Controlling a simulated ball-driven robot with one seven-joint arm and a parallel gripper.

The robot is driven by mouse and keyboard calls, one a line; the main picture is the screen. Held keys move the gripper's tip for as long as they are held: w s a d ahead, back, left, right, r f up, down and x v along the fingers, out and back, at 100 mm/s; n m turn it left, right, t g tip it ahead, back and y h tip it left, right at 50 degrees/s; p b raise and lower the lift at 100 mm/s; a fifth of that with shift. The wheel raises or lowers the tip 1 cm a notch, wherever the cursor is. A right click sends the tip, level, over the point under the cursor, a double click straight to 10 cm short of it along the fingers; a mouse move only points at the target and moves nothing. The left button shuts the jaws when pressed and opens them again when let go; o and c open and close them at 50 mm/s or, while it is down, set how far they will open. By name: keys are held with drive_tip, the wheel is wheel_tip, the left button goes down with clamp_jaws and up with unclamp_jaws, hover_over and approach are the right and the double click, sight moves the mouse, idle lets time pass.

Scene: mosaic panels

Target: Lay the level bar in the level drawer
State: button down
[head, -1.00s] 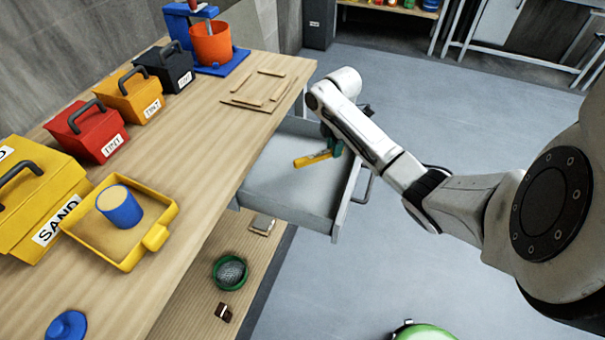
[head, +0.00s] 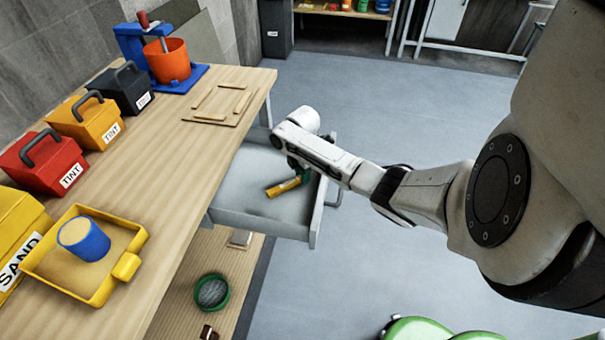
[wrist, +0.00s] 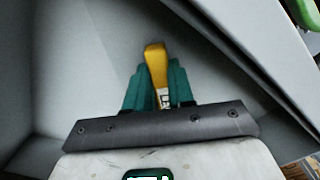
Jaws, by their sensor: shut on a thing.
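The level bar (head: 281,188) is yellow and is held in my gripper (head: 302,177), whose green fingers are shut on it. In the wrist view the yellow bar (wrist: 155,62) sticks out from between the green fingers of my gripper (wrist: 157,85). The level drawer (head: 262,215) is a grey drawer pulled out from under the bench. The bar is over or inside the drawer; I cannot tell whether it touches the floor of it. My wrist hides part of the drawer's far side.
The wooden bench (head: 185,165) carries tint boxes, a yellow tray (head: 94,295) with a blue cylinder (head: 83,238), and an orange bucket (head: 168,62). A green sieve (head: 211,291) sits on the shelf below.

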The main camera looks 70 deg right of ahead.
drive_tip(key=shift+f, duration=0.1)
drive_tip(key=c, duration=1)
unclamp_jaws()
